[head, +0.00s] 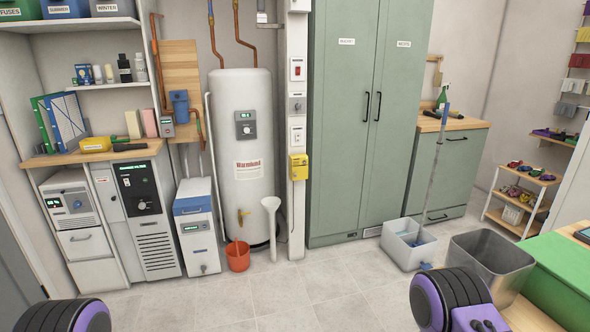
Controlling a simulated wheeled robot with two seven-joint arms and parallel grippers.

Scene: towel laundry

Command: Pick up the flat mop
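The flat mop (435,165) stands at the right of the middle in the head view, a long grey handle with a blue grip at its top. It leans a little to the right in front of the low green cabinet. Its lower end goes down into a pale grey two-part bucket (401,252) on the floor, where some blue shows; the mop head is mostly hidden by the bucket. Only black and purple parts of my arms show at the bottom edge, at the left and right. Neither gripper's fingers show.
A grey open bin (490,262) stands right of the bucket, beside a green-topped table (562,262). Tall green cabinets (345,130) and a white water heater (243,150) line the back wall. An orange bucket (238,256) stands on the floor. The middle floor (300,300) is clear.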

